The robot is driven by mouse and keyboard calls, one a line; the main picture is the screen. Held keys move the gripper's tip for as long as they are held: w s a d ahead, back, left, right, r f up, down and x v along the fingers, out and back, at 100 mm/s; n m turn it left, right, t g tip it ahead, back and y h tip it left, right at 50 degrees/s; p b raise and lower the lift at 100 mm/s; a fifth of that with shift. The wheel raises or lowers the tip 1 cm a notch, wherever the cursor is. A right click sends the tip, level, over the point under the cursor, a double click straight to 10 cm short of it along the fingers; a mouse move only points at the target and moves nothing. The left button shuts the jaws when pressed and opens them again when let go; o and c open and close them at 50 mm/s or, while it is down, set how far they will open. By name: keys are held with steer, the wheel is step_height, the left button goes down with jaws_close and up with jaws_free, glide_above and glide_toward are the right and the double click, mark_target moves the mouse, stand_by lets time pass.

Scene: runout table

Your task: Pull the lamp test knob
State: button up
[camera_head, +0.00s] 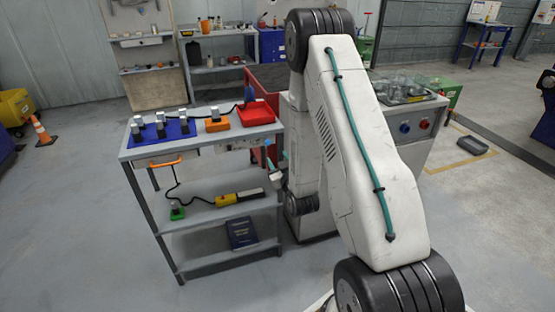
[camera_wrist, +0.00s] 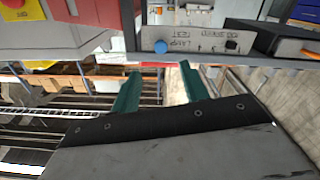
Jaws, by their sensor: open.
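A round blue knob (camera_wrist: 161,46) sits on a light panel with small dark lettering (camera_wrist: 205,41) in the wrist view. The lettering is too small to read surely as a lamp test label. My gripper (camera_wrist: 160,80) has two green fingers, apart and with nothing between them. The knob shows beyond the fingertips, roughly in line with the gap, and not touched. In the head view my gripper (camera_head: 277,172) is beside the right end of the shelf table, just below its top.
The shelf table (camera_head: 195,214) carries a blue mat (camera_head: 172,129) with several metal parts, an orange block (camera_head: 217,124) and a red bin (camera_head: 255,113). An orange handle (camera_head: 165,161) sticks out in front. A grey cabinet (camera_head: 389,144) stands right behind my arm.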

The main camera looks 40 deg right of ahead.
stand_by(0.3)
step_height(320, 180, down, 9)
steer(key=s+g+y, duration=0.1)
steer(key=s+g, duration=0.2)
steer(key=g, duration=0.3)
steer(key=s+a+m+g+y, duration=0.1)
steer(key=s+a+g+y, duration=0.15)
steer(key=s+g, duration=0.2)
steer(key=s+a+r+g, duration=0.1)
steer(key=s+a+r, duration=0.4)
steer(key=s+r, duration=0.4)
steer(key=s+a+r+g+y, duration=0.1)
steer(key=s+a+r, duration=0.5)
steer(key=r, duration=0.8)
steer(key=s+a+r+n+g, duration=0.1)
steer(key=s+a+r+g, duration=0.2)
steer(key=s+r, duration=0.9)
steer(key=shift+s+a, duration=0.3)
steer(key=shift+a, duration=1)
steer(key=shift+g+y, duration=0.25)
